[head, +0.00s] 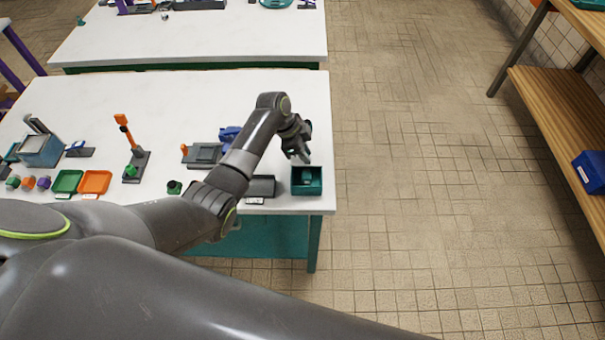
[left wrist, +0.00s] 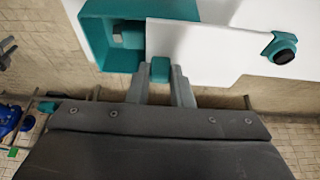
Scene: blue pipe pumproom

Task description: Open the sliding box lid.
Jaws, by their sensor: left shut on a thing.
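The teal box (head: 307,190) stands at the right front corner of the white table, and its inside shows partly uncovered. In the left wrist view the box (left wrist: 97,35) is at the upper left, with a small pale teal block (left wrist: 124,34) inside. My left gripper (head: 302,158) is at the box's back side. My right gripper is out of view.
A dark grey tray (head: 262,187) lies left of the box. Orange and green trays (head: 95,182) lie farther left. Open tiled floor is right of the table.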

